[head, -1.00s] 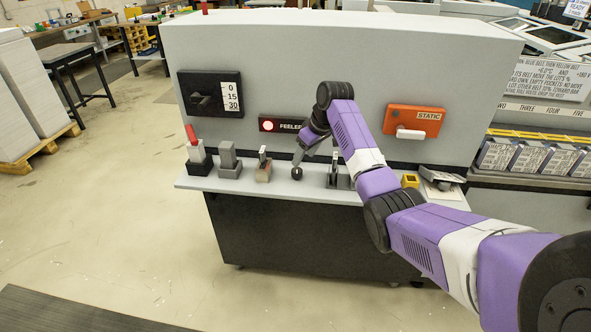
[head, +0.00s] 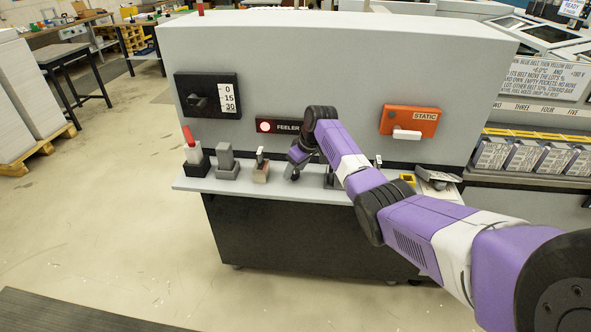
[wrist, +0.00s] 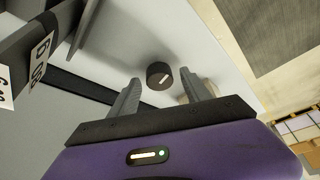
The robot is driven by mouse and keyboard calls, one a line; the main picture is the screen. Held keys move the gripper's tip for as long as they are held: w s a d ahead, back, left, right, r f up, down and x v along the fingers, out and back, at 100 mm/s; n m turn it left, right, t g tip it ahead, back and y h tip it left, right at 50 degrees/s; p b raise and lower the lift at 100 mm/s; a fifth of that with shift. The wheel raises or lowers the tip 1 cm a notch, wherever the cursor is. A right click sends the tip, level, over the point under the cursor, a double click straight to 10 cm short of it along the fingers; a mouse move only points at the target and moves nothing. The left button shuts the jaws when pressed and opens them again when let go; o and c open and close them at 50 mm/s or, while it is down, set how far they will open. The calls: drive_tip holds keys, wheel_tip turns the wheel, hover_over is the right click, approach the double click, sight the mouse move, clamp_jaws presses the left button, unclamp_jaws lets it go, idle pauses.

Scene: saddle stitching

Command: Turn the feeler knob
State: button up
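A round black knob with a pale line on its face (wrist: 159,75) shows in the wrist view. It stands on a light grey surface, ahead of and between the two grey fingers of my gripper (wrist: 162,84). The fingers are open and apart, with nothing clearly held; I cannot tell how deep the knob sits between them. My arm and gripper mostly hide the knob there.
Small fixtures, one red-topped (head: 192,152), stand on the shelf (head: 215,184) left of my gripper. A black dial panel marked 0, 15, 30 (head: 192,84) is at upper left. An orange STATIC panel with a white handle (head: 410,120) is at right. Floor at left is open.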

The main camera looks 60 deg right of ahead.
clamp_jaws()
drive_tip(key=shift+a+r+m+h+p, duration=0.2)
drive_tip(key=shift+m+h+p, duration=0.1)
drive_tip(key=shift+m+p, duration=0.6)
drive_tip(key=shift+d+f+m+g+h+p, duration=0.2)
drive_tip(key=shift+m+g+h+p, duration=0.15)
drive_tip(key=shift+m, duration=0.75)
drive_tip(key=shift+o, duration=0.7)
unclamp_jaws()
drive_tip(key=shift+a, duration=0.1)
drive_tip(key=shift+r, duration=0.1)
drive_tip(key=b+v, duration=0.1)
drive_tip(key=v, duration=0.6)
drive_tip(key=shift+s+r, duration=0.2)
drive_tip(key=shift+r, duration=0.05)
drive_tip(key=shift+a, duration=0.15)
